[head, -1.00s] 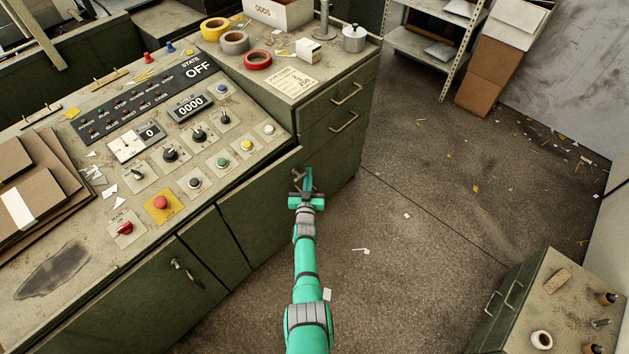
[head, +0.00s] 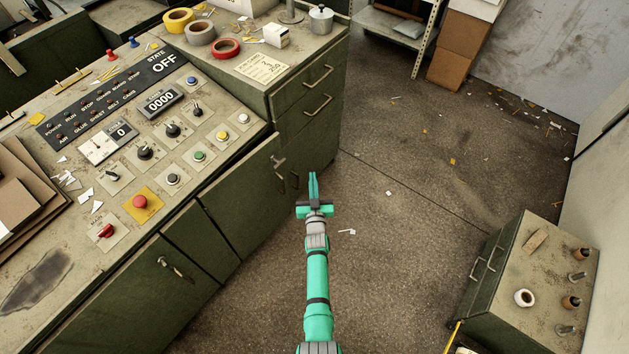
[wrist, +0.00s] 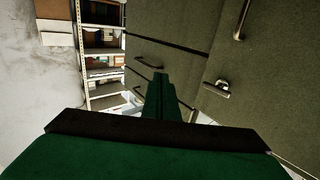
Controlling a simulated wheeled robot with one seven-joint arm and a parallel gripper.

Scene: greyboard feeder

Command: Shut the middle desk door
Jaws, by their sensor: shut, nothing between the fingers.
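The middle desk door (head: 243,190) is the green panel below the control desk in the head view, beside the drawer cabinet. Its right edge stands slightly out from the desk front, so it looks ajar; how wide is hard to tell. Its latch handle (head: 279,162) is near that right edge and also shows in the wrist view (wrist: 217,89). My gripper (head: 313,178) is shut and empty, over the floor to the right of the door, apart from it. In the wrist view my gripper (wrist: 160,80) points along the cabinet fronts, with the door surface at right.
The drawer cabinet (head: 309,125) stands beyond the door, with protruding handles. A left door (head: 150,290) with its own handle is nearer. A low cabinet (head: 540,270) stands at right. The floor (head: 400,230) between is mostly clear, with small scraps.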

